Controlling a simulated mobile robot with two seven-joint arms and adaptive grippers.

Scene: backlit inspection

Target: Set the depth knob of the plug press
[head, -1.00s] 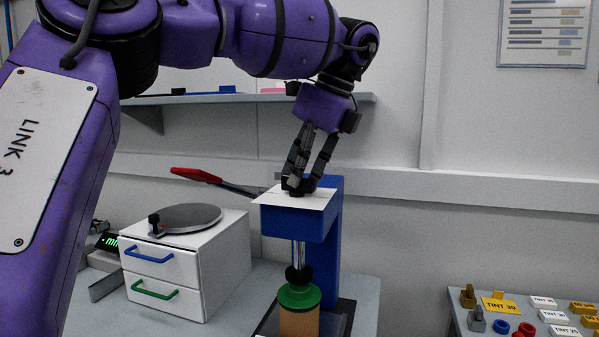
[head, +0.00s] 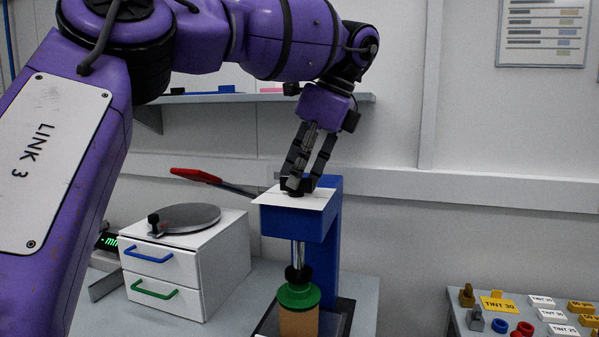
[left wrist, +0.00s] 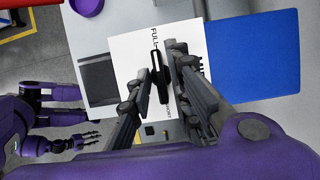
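The blue plug press (head: 325,222) stands on the bench in the head view, with a white printed plate (head: 318,200) on top. Its dark depth knob (head: 297,189) sits on that plate. My left gripper (head: 301,184) points down at the knob, its fingers on either side of it. My right gripper (left wrist: 88,141) shows small at the left wrist view's lower left, empty, fingers apart.
Below the press head is a green-topped tan cylinder (head: 298,312). A white drawer box (head: 190,262) stands left of the press, and a red-handled lever (head: 197,175) reaches out behind. A side table with labelled tint blocks (head: 520,312) is at right.

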